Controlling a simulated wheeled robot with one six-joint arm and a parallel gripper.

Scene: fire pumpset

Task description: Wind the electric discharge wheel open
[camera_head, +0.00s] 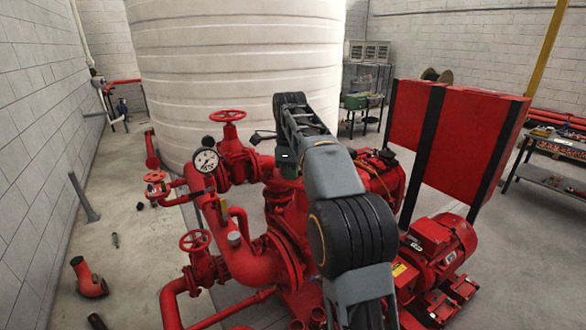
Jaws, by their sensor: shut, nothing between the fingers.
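Several red handwheels show, and I cannot tell which is the electric discharge wheel. One wheel (228,115) lies flat on top of a large red valve (236,158), left of my arm. A lower wheel (195,240) sits on a valve at the front left. A smaller wheel (156,177) is on the pipework further left. My gripper (256,137) shows only as a small dark shape at the end of my arm, right of the top wheel. It appears apart from that wheel. It is shut and empty; its fingers are mostly hidden.
A pressure gauge (206,160) stands beside the large valve. A white tank (235,70) fills the back. A red motor (440,248) and red cabinets (455,135) are at the right. A red pipe elbow (88,278) lies on the left floor.

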